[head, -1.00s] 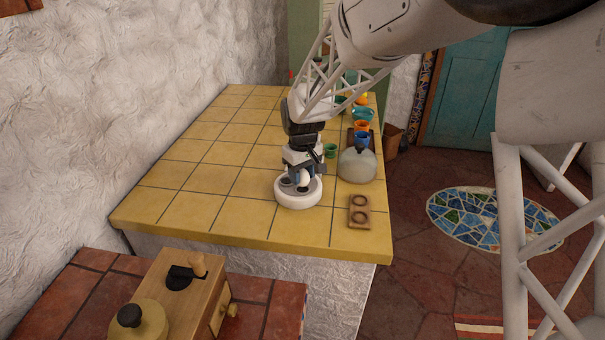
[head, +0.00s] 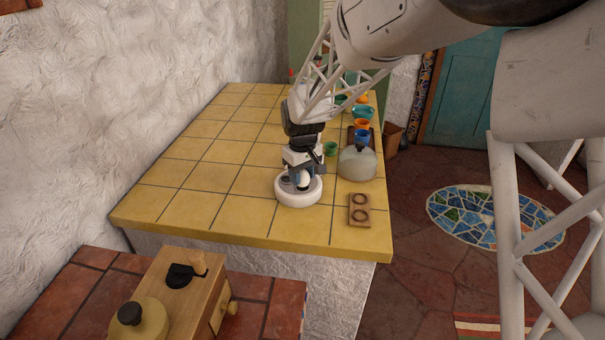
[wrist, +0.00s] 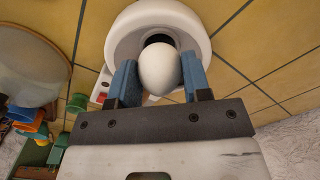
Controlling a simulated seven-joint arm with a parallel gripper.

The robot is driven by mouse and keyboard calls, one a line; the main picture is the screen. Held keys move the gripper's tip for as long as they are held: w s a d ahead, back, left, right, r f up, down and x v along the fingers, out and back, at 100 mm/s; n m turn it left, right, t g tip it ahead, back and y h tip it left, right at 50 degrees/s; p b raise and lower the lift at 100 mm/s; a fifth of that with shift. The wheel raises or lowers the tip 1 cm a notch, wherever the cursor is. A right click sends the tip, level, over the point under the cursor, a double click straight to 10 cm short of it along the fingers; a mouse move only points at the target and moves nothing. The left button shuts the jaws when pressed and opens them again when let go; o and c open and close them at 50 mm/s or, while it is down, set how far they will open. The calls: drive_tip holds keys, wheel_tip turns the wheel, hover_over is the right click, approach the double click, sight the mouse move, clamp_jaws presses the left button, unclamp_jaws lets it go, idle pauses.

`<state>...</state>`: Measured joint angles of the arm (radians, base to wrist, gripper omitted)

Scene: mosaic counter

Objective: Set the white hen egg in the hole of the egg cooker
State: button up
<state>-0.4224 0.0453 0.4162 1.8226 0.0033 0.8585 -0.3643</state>
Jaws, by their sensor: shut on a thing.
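The white hen egg (wrist: 160,68) is between the blue fingers of my gripper (wrist: 160,82) in the wrist view. In the head view my gripper (head: 303,182) is over the round white egg cooker (head: 298,198), and the egg shows as a small white shape there. The egg cooker (wrist: 120,38) lies behind the egg in the wrist view. A dark hole (wrist: 158,39) in its top shows just past the egg's end, partly covered by the egg. I cannot tell whether the egg touches the cooker.
A wooden holder with two round hollows (head: 360,217) lies right of the cooker. A domed pale vessel (head: 357,165) stands behind it, with a green cup (head: 330,149) and blue and orange cups near. The yellow tiled counter (head: 190,205) is clear on the left.

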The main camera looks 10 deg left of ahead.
drive_tip(key=shift+f, duration=0.55)
idle(1.6)
drive_tip(key=o, duration=0.8)
drive_tip(key=shift+r, duration=0.2)
drive_tip(key=shift+r, duration=3.3)
drive_tip(key=shift+d, duration=0.1)
